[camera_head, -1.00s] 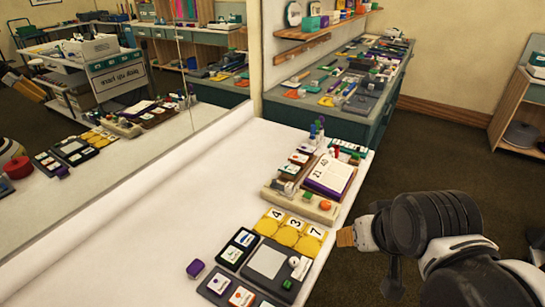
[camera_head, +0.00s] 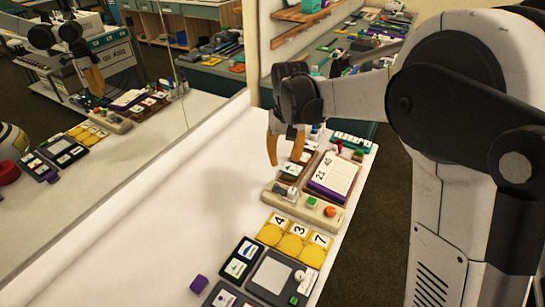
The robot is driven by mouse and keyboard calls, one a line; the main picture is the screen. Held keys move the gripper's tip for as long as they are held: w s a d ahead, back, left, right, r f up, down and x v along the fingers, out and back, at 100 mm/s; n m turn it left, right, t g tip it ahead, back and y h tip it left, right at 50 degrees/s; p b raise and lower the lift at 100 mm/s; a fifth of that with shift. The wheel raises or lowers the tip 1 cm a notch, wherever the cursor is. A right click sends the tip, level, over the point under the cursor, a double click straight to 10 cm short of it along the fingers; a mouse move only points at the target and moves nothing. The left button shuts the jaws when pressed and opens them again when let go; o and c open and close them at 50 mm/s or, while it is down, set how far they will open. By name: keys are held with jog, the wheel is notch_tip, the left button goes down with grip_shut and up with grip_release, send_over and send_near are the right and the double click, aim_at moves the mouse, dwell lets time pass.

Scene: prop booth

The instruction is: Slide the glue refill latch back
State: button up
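I cannot read which part is the glue refill latch. A pale wooden board (camera_head: 325,222) on the white counter carries a small grey-and-clear fitting (camera_head: 291,194), a green button (camera_head: 311,201) and an orange-red knob (camera_head: 330,211). The fitting's exact position along any slide is too small to tell. My gripper (camera_head: 284,155) has two tan fingers pointing down, apart and with nothing between them. It hangs over the counter, behind and slightly left of the board, in front of the brown card tray (camera_head: 292,169). It does not visibly touch anything.
A mirror (camera_head: 100,110) runs along the left. The white counter (camera_head: 190,205) is clear in the middle.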

aim_at(276, 184)
jog(key=shift+g, duration=0.4)
jog(key=f+b, duration=0.1)
jog(key=f, duration=0.3)
jog(key=w+a+f+b, duration=0.1)
jog(key=f, duration=0.4)
jog(key=w+a+f+b, duration=0.1)
jog(key=f, duration=0.4)
jog(key=shift+w+b, duration=0.15)
jog(key=shift+b, duration=0.25)
grip_shut()
